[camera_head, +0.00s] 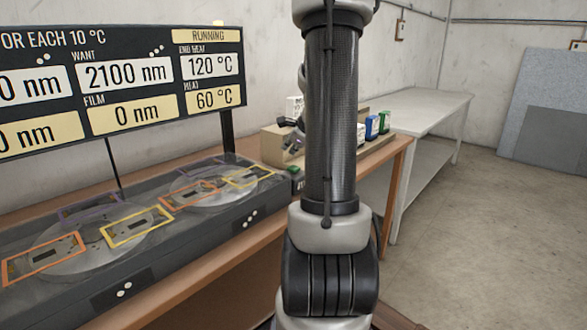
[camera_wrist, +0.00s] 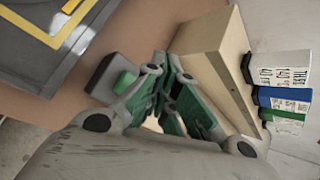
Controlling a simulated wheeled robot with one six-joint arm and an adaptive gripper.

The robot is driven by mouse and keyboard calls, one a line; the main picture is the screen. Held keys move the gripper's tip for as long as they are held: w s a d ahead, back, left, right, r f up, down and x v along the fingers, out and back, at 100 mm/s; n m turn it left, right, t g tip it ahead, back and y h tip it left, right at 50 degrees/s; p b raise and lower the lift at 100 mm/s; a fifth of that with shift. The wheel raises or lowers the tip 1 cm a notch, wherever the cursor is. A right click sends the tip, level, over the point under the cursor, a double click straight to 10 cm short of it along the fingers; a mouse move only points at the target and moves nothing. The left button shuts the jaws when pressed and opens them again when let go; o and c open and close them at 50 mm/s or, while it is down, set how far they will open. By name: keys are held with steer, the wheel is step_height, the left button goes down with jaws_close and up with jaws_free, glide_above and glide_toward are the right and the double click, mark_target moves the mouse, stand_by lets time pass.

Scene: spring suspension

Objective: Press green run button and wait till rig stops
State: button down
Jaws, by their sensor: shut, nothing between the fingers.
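The green run button (camera_wrist: 125,82) sits on a small dark grey box (camera_wrist: 104,78) on the wooden bench. In the head view the box (camera_head: 298,186) shows just left of my arm, at the rig's right end. My gripper (camera_wrist: 174,88) is shut and empty, beside the button in the wrist view; I cannot tell whether it touches it. In the head view the gripper (camera_head: 291,137) is mostly hidden behind my arm. The rig (camera_head: 130,262) has coloured frames over round plates. Its display (camera_head: 120,85) reads RUNNING, end heat 120 °C, heat 60 °C, film 0 nm.
A tan wooden block (camera_wrist: 215,62) stands close to the gripper, with white, blue and green labelled boxes (camera_wrist: 284,97) beside it. A pale side table (camera_head: 425,108) stands behind the bench. Open floor (camera_head: 490,230) lies to the right.

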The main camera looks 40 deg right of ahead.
steer(key=shift+r, duration=1.05)
steer(key=shift+a+n, duration=0.15)
steer(key=shift+n, duration=0.25)
steer(key=s+a+f+n+g+y, duration=0.1)
steer(key=s+a+n+g+y, duration=0.3)
steer(key=s+a+n, duration=1)
steer(key=s+a+r+n+h, duration=0.1)
steer(key=s+a+r+n, duration=0.6)
steer(key=a+n, duration=0.4)
steer(key=s+n, duration=0.1)
steer(key=n, duration=0.3)
steer(key=shift+s+a+g+h, duration=0.25)
steer(key=shift+a+g+h, duration=0.05)
steer(key=shift+g+h, duration=0.1)
